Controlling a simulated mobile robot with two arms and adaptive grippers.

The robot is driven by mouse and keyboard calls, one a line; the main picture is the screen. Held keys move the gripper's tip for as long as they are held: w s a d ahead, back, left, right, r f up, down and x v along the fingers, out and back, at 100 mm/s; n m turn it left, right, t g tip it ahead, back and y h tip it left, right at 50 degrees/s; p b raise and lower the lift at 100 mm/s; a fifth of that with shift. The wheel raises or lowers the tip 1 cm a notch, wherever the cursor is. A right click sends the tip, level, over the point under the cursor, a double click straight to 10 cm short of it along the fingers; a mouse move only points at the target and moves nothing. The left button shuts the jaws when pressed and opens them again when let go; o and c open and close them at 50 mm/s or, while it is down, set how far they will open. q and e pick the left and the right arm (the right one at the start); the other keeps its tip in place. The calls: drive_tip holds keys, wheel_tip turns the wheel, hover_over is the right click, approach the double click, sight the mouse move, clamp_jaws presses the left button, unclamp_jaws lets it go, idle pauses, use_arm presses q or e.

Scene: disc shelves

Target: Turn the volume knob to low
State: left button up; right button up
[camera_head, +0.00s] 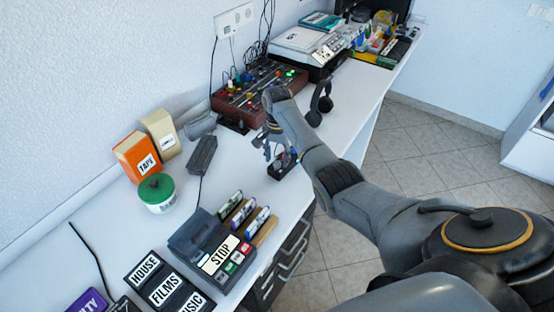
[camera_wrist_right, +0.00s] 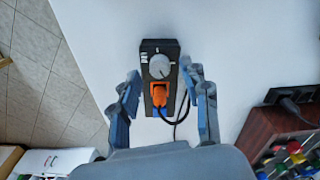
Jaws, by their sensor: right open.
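A small dark box with a round silver knob (camera_wrist_right: 160,66) lies on the white desk and shows in the right wrist view. White marks are around the knob, and an orange plug (camera_wrist_right: 158,95) with a black cable sits on the box just below it. The knob's exact pointer direction is too small to tell. My right gripper (camera_wrist_right: 163,76) is open, with one finger on each side of the box and nothing held between them. In the head view, the gripper (camera_head: 272,145) hangs over the desk, beside the partly hidden dark box (camera_head: 284,168). My left gripper is not in view.
A mixer with colored knobs (camera_head: 255,90) and headphones (camera_head: 320,103) stand just behind my right gripper. A player marked STOP (camera_head: 210,248), a green-lidded jar (camera_head: 158,194) and an orange TAPE box (camera_head: 137,157) are nearer. The desk's right edge is close to the box.

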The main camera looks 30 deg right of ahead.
drive_tip(key=shift+f, duration=0.45)
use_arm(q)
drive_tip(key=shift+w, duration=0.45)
use_arm(e)
drive_tip(key=shift+f, duration=0.35)
clamp_jaws()
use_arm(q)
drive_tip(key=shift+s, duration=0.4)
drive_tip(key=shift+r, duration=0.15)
use_arm(e)
drive_tip(key=shift+r+n, duration=0.15)
drive_tip(key=shift+n, duration=0.15)
